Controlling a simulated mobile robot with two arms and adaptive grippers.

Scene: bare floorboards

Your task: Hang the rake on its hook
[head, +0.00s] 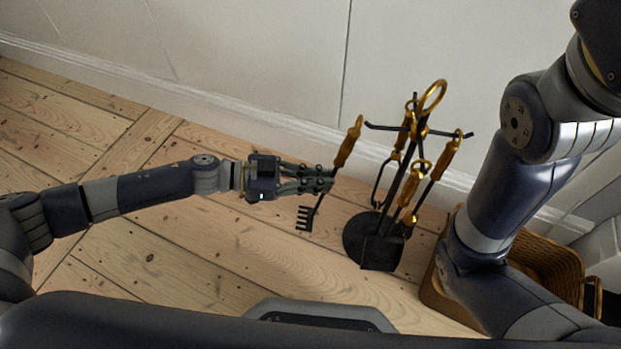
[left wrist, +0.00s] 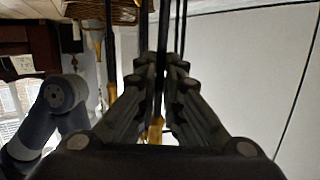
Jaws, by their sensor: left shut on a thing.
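The rake has a gold handle (head: 347,142) and a black toothed head (head: 304,217). My left gripper (head: 325,180) is shut on its dark shaft, below the handle; the rake hangs tilted, head low, above the floor. In the left wrist view the shaft (left wrist: 162,60) runs between the fingers (left wrist: 162,85). The black stand (head: 361,238) with a gold ring on top (head: 433,96) is just right of the gripper. The rake's handle top is close to the stand's left hook (head: 373,125); I cannot tell whether they touch. My right gripper is out of view.
Other gold-handled tools (head: 447,158) hang on the stand's other arms. A wicker basket (head: 545,262) stands to the right, partly behind my right arm. A pale wall (head: 250,60) with a skirting board is behind. The floorboards (head: 190,245) at left are clear.

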